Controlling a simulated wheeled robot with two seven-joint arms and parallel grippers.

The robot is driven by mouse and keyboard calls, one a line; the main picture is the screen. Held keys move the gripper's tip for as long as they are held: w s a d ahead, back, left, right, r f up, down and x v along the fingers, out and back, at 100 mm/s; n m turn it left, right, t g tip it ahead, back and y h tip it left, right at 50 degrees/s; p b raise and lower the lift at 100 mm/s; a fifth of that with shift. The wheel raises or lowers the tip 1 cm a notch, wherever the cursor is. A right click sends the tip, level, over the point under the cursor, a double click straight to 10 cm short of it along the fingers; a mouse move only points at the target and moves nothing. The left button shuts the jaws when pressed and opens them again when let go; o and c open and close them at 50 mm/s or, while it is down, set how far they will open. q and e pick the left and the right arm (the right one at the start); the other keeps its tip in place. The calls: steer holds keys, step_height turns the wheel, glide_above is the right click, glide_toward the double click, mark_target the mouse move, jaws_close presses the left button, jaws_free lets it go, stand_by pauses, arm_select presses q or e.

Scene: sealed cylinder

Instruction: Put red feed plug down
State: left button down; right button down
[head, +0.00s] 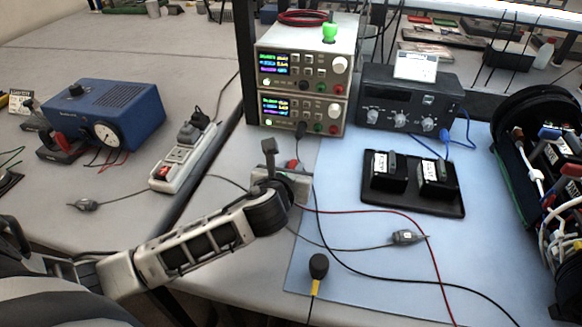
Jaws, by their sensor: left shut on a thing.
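My left gripper (284,172) reaches in from the left and is over the bench near the left edge of the blue mat, in front of the stacked power supplies. It is shut on the red feed plug (292,164); only a small red part shows between the fingers. A red cable (375,211) runs from beside the gripper to the right across the mat, then down to the front. I cannot tell whether the plug touches the surface. My right gripper is not in view.
Stacked power supplies (295,88) stand behind the gripper, with a black plug (301,130) at the lower one. A power strip (184,158) lies left. A black bag (510,180) stands right.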

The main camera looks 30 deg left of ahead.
arm_select(q)
steer(key=shift+f, duration=0.6)
steer(key=c, duration=1.3)
jaws_free()
steer(key=shift+r, duration=0.3)
steer(key=v, duration=1.2)
steer(key=shift+r, duration=0.3)
